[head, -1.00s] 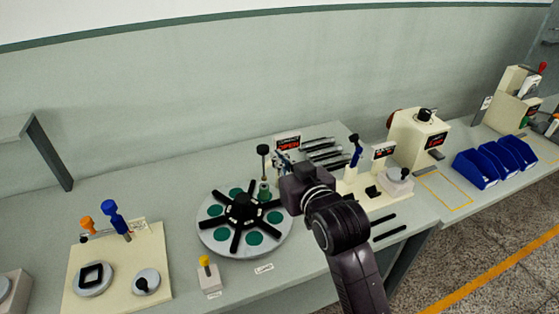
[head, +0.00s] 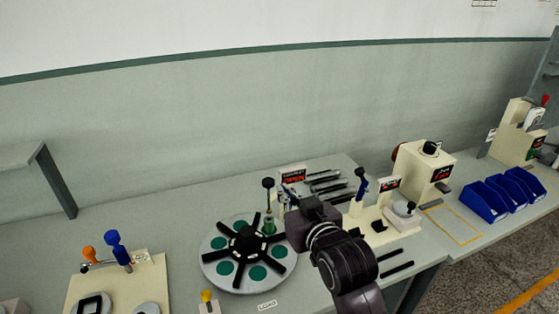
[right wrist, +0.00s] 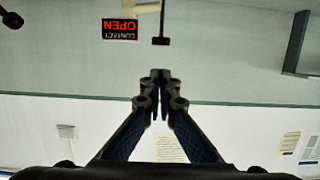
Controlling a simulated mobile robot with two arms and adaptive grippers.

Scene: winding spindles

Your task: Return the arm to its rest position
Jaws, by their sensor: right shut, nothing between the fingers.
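My right arm rises from the bottom of the head view, to the right of the round dial plate (head: 217,274) with its green pads and black spokes. My right gripper (head: 287,196) is at the far end of that arm, mostly hidden behind my own wrist. In the right wrist view my right gripper (right wrist: 160,75) has its two fingers together with nothing between them. Beyond them that view shows a wall and a sign reading CONTACT OPEN (right wrist: 120,29), upside down. My left gripper is in neither view.
Black rods (head: 325,182) lie behind my wrist. A cream fixture with a blue handle (head: 361,184) and a cream machine box (head: 423,172) stand to the right, then blue bins (head: 483,202). A cream board (head: 142,274) with orange and blue handles is at left.

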